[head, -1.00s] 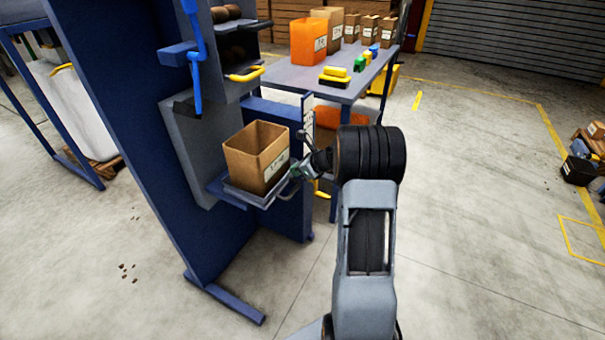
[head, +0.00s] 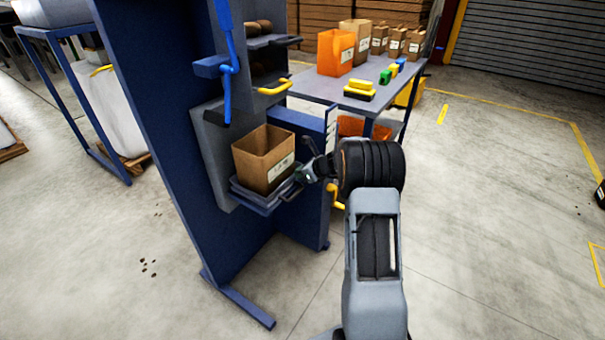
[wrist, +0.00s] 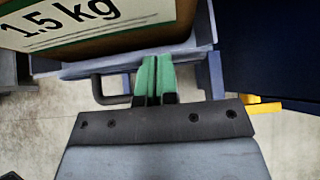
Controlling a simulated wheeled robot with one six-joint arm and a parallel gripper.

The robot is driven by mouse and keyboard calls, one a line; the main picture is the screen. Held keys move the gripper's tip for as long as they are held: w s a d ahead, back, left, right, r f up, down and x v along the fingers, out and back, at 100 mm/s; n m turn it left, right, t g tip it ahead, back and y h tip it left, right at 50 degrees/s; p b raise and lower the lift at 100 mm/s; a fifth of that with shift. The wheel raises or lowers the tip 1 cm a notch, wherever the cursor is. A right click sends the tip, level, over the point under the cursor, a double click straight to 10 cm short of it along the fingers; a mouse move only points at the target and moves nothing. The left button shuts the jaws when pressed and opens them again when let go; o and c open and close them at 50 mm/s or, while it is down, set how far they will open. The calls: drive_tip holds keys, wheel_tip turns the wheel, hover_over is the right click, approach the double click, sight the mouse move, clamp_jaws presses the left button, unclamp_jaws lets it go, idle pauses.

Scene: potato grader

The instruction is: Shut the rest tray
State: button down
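The rest tray (head: 250,199) is a grey-blue shelf low on the front of the blue grader, with a dark bar handle at its front edge. The handle (wrist: 110,99) shows in the wrist view. A brown paper bag (head: 262,162) stands upright on the tray; its label reads 1.5 kg in the wrist view. My gripper (head: 294,184) is at the tray's front edge. In the wrist view its green fingers (wrist: 154,60) are together, over the handle's span and up against or very near the tray front. I see nothing held between them; exact contact is hidden.
A yellow handle (head: 337,195) stands out beside my gripper. A blue lever (head: 226,60) and another yellow handle (head: 273,88) are above the tray. A table (head: 330,91) with bags and coloured blocks stands behind. The floor at right is open.

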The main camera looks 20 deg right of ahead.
drive_tip(key=shift+a, duration=0.2)
drive_tip(key=shift+d+f, duration=0.1)
drive_tip(key=s+d+r+p, duration=0.1)
drive_tip(key=s+d+r, duration=0.4)
drive_tip(key=s, duration=0.5)
drive_tip(key=shift+d+p, duration=0.3)
drive_tip(key=shift+d, duration=0.55)
